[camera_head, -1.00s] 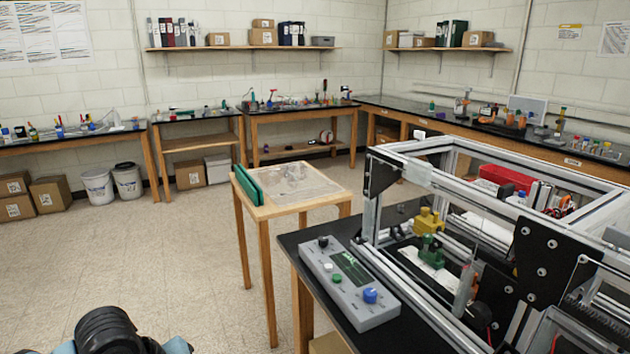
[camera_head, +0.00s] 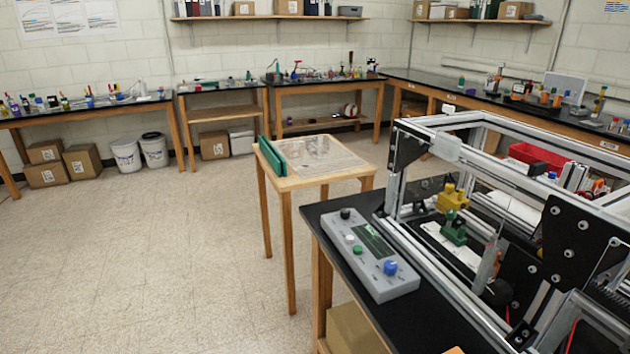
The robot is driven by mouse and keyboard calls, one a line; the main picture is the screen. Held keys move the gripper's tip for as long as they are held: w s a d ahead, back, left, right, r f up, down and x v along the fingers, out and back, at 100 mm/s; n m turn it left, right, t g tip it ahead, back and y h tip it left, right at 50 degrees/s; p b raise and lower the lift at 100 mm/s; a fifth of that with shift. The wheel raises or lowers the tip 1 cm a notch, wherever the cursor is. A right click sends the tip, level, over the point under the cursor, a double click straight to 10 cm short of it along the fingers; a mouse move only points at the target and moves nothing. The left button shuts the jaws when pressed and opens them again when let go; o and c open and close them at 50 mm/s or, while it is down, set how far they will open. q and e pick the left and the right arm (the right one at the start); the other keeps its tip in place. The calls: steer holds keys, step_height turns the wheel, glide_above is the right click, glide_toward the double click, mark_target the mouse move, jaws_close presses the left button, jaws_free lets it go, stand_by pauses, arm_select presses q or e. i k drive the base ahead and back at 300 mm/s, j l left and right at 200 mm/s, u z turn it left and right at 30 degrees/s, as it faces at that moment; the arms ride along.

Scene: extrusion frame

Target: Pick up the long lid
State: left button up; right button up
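No thing in view is plainly the long lid. A small wooden table (camera_head: 286,183) stands in the middle of the view. Green flat panels (camera_head: 271,157) stand on edge along its left side. A clear, see-through sheet or shallow cover (camera_head: 322,153) lies flat on its top; its exact shape is hard to tell. Neither of my grippers is in view.
A black bench (camera_head: 325,222) at right holds a grey control box (camera_head: 370,255) and an aluminium extrusion frame (camera_head: 412,213) around green and yellow parts. Open floor (camera_head: 150,250) lies at left and front. Benches, cardboard boxes (camera_head: 82,161) and white buckets (camera_head: 126,155) line the back wall.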

mark_target(317, 155)
steer(key=i+j+u, duration=0.4)
steer(key=i+j, duration=0.15)
steer(key=i+j+u, duration=0.4)
steer(key=i, duration=0.2)
steer(key=i+j, duration=0.1)
steer(key=i, duration=2.75)
steer(key=i+z, duration=0.1)
steer(key=i, duration=1.35)
steer(key=i+j+z, duration=0.1)
steer(key=i+z, duration=0.35)
steer(key=i+j+z, duration=0.25)
steer(key=i+z, duration=0.45)
steer(key=z, duration=0.25)
steer(key=i+j+z, duration=0.15)
steer(key=z, duration=0.3)
steer(key=i+j+z, duration=0.2)
steer(key=z, duration=0.25)
steer(key=i+j+z, duration=0.1)
steer(key=z, duration=0.35)
steer(key=i+j+z, duration=0.15)
steer(key=z, duration=0.3)
steer(key=i+j+z, duration=0.1)
steer(key=z, duration=0.35)
